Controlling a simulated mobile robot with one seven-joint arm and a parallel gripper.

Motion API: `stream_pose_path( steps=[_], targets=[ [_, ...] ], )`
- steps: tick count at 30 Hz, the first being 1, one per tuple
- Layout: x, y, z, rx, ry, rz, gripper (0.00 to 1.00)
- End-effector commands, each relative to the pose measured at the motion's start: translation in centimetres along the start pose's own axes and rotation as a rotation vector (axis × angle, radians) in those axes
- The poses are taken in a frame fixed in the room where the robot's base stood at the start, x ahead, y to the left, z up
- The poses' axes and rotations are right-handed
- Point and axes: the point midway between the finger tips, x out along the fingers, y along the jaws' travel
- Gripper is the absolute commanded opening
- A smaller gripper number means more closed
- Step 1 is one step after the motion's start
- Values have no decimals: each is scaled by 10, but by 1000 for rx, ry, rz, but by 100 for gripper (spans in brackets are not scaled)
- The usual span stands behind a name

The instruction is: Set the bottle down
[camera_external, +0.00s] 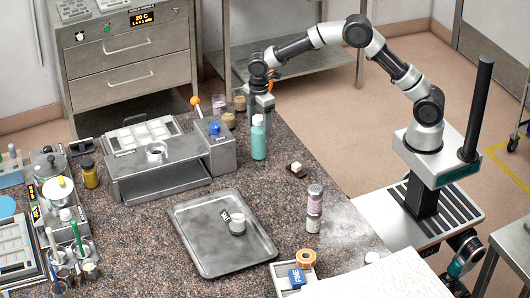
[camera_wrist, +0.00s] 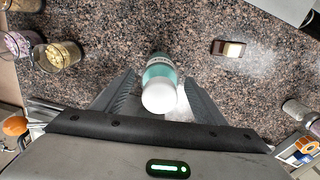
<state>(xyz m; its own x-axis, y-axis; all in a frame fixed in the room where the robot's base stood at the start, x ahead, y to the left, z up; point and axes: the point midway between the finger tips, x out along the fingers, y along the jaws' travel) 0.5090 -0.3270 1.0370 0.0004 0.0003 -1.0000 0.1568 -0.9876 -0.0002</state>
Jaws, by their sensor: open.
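The bottle (camera_external: 259,140) has a teal body and a white cap. It stands upright on the speckled countertop (camera_external: 300,215). In the wrist view the bottle (camera_wrist: 160,85) shows from above, its white cap between the two fingers. My gripper (camera_external: 262,103) is at the top of the bottle, pointing down. In the wrist view my gripper (camera_wrist: 157,95) is open, with a finger on each side of the bottle. I cannot tell whether either finger touches it.
Jars (camera_external: 234,112) stand left of the bottle, behind the grey machine with the blue knob (camera_external: 214,129). A small block on a brown base (camera_external: 296,170) lies to the right. A metal tray (camera_external: 190,228) and stacked pink-and-white jars (camera_external: 314,205) are nearer the front.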

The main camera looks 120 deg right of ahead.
Motion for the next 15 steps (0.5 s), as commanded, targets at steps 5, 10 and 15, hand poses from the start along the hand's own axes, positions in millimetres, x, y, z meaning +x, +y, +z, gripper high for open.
stream_pose_path(
  steps=[5,10,15],
  targets=[
    [-41,0,-1,1,3,3,65],
    [-65,0,0,0,1,1,65],
    [-75,0,0,0,-1,-1,65]
  ],
)
